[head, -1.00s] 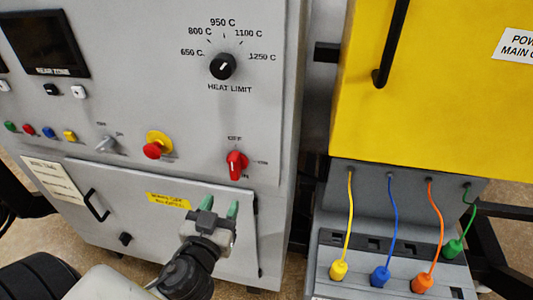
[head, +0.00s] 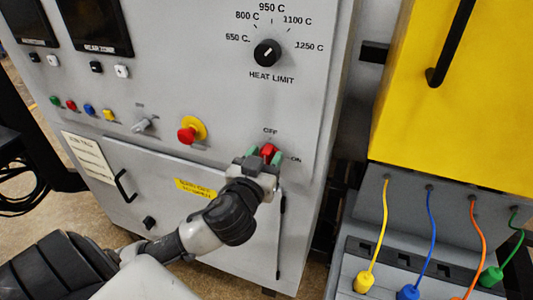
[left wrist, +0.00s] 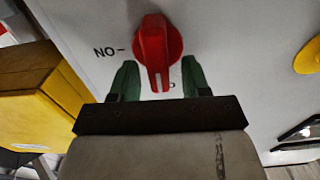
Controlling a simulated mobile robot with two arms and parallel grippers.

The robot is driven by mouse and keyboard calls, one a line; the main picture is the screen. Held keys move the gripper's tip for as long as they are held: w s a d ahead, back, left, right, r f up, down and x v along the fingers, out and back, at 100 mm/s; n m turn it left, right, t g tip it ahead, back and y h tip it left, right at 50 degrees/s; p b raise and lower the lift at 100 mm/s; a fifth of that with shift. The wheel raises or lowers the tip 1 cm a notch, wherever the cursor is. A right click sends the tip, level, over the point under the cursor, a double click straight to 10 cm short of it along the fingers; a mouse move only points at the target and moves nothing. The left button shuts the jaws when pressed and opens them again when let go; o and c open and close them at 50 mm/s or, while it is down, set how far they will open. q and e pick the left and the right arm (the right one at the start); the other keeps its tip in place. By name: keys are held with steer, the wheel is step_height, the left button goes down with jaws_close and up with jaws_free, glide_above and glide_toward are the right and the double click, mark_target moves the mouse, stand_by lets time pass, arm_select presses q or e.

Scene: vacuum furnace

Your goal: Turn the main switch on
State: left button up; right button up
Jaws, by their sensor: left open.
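The red main switch knob (head: 268,150) is on the grey panel, with OFF printed above it and ON to its right. My left gripper (head: 263,156) is open in front of it, its green fingers partly hiding the knob. In the left wrist view, the picture is turned over, and the red knob (left wrist: 153,45) has its grip bar pointing down toward the partly hidden OFF label. The open left gripper (left wrist: 158,75) has one finger on each side of the bar's end, with gaps showing. My right gripper is not in view.
A red and yellow emergency button (head: 190,131) and a grey selector (head: 141,126) sit left of the knob. The black heat limit dial (head: 267,52) is above. A yellow cabinet (head: 455,110) stands right, over colored cables. A door handle (head: 124,186) juts out lower left.

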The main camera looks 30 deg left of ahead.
arm_select(q)
steer(key=shift+w+a, duration=0.1)
steer(key=shift+w, duration=0.4)
jaws_close()
